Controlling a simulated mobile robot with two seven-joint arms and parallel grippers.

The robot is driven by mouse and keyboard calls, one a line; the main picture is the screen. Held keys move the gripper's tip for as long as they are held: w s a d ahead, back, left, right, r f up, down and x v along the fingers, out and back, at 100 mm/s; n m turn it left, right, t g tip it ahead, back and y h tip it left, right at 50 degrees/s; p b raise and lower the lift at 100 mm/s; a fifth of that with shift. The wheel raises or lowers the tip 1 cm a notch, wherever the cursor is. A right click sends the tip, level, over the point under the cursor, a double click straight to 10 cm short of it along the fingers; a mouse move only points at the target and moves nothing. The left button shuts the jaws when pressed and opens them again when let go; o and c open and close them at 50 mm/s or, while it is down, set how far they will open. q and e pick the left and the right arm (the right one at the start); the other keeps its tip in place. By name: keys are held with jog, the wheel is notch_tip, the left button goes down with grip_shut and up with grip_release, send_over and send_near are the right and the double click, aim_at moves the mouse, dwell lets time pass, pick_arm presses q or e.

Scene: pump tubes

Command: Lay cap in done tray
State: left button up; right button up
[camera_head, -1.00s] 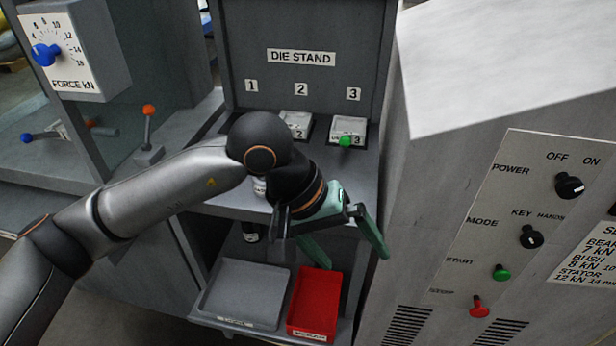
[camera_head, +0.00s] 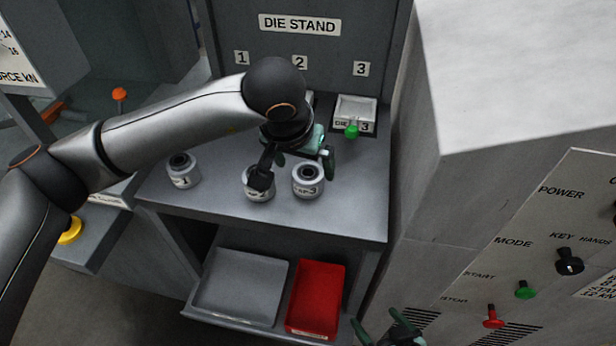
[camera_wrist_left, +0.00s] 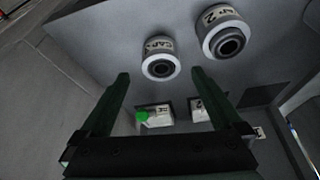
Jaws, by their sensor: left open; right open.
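Three grey ring-shaped caps stand on the shelf top: cap 1 (camera_head: 182,172) at the left, cap 2 (camera_head: 259,190) in the middle, partly covered by my left wrist, and cap 3 (camera_head: 308,182) at the right. My left gripper (camera_head: 304,158) is open and empty, above the shelf just behind caps 2 and 3. In the left wrist view its fingers (camera_wrist_left: 162,100) are spread, with cap 3 (camera_wrist_left: 160,62) and cap 2 (camera_wrist_left: 222,38) beyond them. A grey tray (camera_head: 284,262) lies below; its label is unreadable. My right gripper (camera_head: 383,328) is open at the bottom edge.
A red tray (camera_head: 318,290) stands right of the grey one. Die 3 (camera_head: 355,112) with a green knob sits on the die stand behind; die 2 is mostly hidden by my left arm. A control cabinet (camera_head: 480,200) bounds the right side.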

aim_at(308, 173)
pick_arm(q)
jog(key=shift+w+p+x, duration=0.15)
jog(key=shift+x, duration=1.45)
jog(key=shift+w+p+x, duration=0.1)
jog(key=shift+p+x, duration=0.05)
jog(key=shift+x, duration=1.45)
jog(key=shift+r, duration=0.1)
jog(key=shift+c, duration=0.2)
jog(key=c, duration=1.5)
grip_shut()
jog(key=shift+r, duration=0.15)
